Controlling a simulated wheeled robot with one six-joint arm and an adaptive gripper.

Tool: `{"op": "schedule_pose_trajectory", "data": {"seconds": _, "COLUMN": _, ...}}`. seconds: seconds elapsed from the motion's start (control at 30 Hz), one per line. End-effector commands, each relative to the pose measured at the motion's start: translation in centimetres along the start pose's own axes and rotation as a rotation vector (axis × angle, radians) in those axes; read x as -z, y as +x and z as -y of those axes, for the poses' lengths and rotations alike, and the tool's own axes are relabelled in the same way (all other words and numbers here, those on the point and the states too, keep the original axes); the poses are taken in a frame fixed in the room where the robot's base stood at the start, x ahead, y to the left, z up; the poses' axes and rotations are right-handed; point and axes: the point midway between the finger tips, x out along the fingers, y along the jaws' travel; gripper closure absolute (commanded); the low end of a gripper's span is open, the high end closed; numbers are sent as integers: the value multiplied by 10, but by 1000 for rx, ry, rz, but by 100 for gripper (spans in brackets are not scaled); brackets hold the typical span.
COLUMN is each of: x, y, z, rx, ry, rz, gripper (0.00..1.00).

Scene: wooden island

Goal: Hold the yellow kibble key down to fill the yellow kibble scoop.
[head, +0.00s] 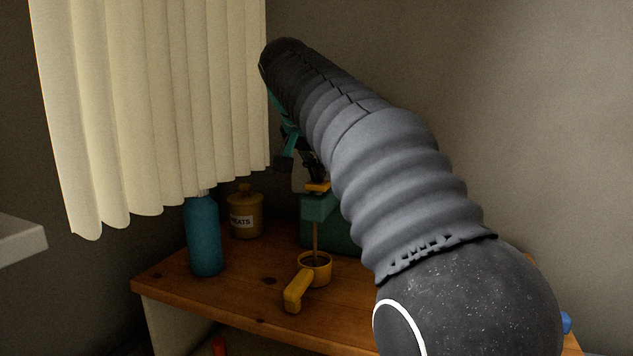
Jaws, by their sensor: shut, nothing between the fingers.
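The yellow kibble scoop (316,270) sits on the wooden top, its handle toward me. A thin brown stream of kibble (316,238) falls into its cup, and brown kibble shows inside. Above it is the green dispenser (318,207), partly hidden by my arm. The yellow key (318,187) shows at the dispenser's front. My gripper (312,172) is shut and empty, pointing down right at the key. It seems to press on the key, but the contact is small, dark and partly covered by my arm.
A blue-green bottle (204,236) and a yellow treats jar (245,213) stand left of the scoop. A pale curtain (160,100) hangs at the left. The wooden top (245,290) is bare at front left. A blue thing (566,322) peeks out at right.

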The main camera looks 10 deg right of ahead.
Motion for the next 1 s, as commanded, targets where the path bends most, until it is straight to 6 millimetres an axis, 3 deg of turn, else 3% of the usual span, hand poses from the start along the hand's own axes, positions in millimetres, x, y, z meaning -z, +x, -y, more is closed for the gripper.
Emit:
{"op": "schedule_pose_trajectory", "data": {"seconds": 0.17, "x": 3, "y": -5, "z": 0, "rx": 0, "ry": 0, "rz": 1, "gripper": 100}}
{"op": "schedule_pose_trajectory", "data": {"seconds": 0.43, "x": 27, "y": -40, "z": 0, "rx": -1, "ry": 0, "rz": 1, "gripper": 100}}
{"op": "schedule_pose_trajectory", "data": {"seconds": 0.57, "x": 34, "y": -48, "z": 0, "rx": 0, "ry": 0, "rz": 0, "gripper": 100}}
{"op": "schedule_pose_trajectory", "data": {"seconds": 1.0, "x": 26, "y": -51, "z": -7, "rx": 8, "ry": -21, "rz": 6, "gripper": 100}}
